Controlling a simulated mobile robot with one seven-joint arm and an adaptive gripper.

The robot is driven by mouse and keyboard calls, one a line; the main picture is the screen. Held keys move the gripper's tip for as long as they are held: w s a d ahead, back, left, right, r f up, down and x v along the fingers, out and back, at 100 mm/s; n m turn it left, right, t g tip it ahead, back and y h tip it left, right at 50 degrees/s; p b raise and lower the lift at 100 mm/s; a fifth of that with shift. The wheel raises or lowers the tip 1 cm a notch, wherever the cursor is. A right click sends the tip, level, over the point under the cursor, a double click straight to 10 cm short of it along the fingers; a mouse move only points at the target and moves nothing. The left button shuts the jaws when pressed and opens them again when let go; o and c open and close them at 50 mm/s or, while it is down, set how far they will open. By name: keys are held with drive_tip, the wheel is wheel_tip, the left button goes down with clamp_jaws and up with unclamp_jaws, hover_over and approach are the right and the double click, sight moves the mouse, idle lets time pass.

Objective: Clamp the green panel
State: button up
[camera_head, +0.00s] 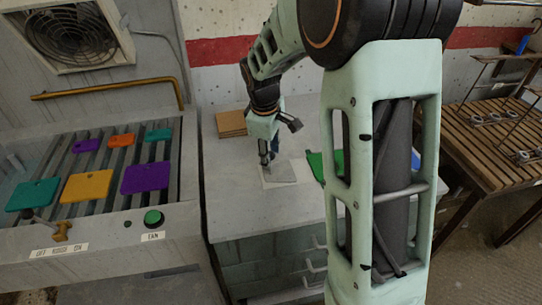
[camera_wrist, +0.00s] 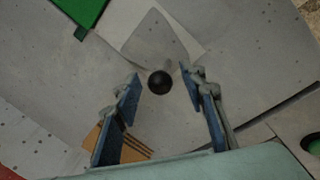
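The green panel (camera_head: 315,163) lies on the grey cabinet top, partly hidden behind my arm in the head view. In the wrist view the green panel (camera_wrist: 78,8) shows at the top left, cut off by the edge, with a small dark green tab. My gripper (camera_head: 267,162) points down over the cabinet top, left of the panel. In the wrist view my gripper (camera_wrist: 163,88) is open, with its two blue-padded fingers apart. A black round knob (camera_wrist: 159,82) shows between the fingertips, by a grey plate (camera_wrist: 150,38); I cannot tell whether the fingers touch it.
Brown wooden blocks (camera_head: 231,123) stand at the cabinet's back left. Left is a slatted bench (camera_head: 110,210) with several coloured panels, including a purple one (camera_head: 146,177), and a green button (camera_head: 153,218). Right is a wooden slatted table (camera_head: 480,150) with wire racks.

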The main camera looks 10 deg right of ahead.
drive_tip(key=shift+w+d+f, duration=0.1)
drive_tip(key=shift+f, duration=0.55)
clamp_jaws()
drive_tip(key=shift+d, duration=0.1)
